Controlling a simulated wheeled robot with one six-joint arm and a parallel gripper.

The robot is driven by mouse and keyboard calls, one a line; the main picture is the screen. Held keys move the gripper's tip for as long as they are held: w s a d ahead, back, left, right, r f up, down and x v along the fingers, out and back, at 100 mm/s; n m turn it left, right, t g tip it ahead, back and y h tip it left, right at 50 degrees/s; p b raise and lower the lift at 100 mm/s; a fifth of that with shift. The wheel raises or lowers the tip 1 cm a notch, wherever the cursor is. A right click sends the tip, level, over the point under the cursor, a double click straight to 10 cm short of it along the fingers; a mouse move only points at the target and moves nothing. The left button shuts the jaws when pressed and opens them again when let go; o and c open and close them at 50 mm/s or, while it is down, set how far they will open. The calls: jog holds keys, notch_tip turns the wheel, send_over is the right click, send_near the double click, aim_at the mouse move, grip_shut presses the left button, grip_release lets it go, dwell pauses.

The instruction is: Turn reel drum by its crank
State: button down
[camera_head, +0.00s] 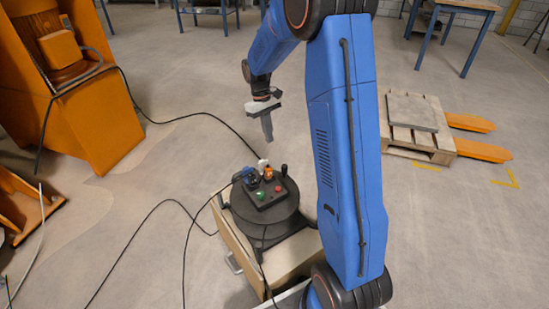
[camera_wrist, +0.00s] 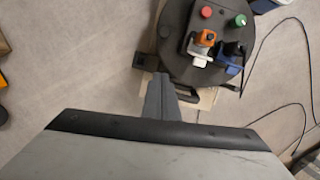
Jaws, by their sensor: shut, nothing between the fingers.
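The reel drum (camera_head: 240,212) is a dark round disc on a wooden box, with a control panel on top. It also shows at the top of the wrist view (camera_wrist: 176,25). Its crank handle (camera_head: 284,170) is a black upright knob at the drum's far right edge. In the wrist view the crank (camera_wrist: 143,60) sticks out at the drum's left. My gripper (camera_head: 267,138) is shut and empty, above and behind the drum. In the wrist view my gripper's tips (camera_wrist: 161,76) appear close beside the crank, but the head view shows them apart.
The panel has a red button (camera_head: 278,189), a green button (camera_head: 261,195) and several plugs. The wooden box (camera_head: 240,248) stands on the floor. Black cables cross the floor at left. An orange machine (camera_head: 95,125) stands left, a pallet (camera_head: 398,137) right. Floor behind the drum is clear.

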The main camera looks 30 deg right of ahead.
jog(key=shift+s+d+f, duration=0.25)
jog(key=shift+s+f, duration=0.7)
jog(key=shift+f, duration=0.7)
jog(key=shift+s+d+f, duration=0.2)
jog(key=shift+s+f, duration=0.8)
jog(key=shift+f, duration=0.65)
jog(key=shift+s+d+f, duration=0.25)
jog(key=shift+s+f, duration=0.7)
jog(key=shift+f, duration=0.7)
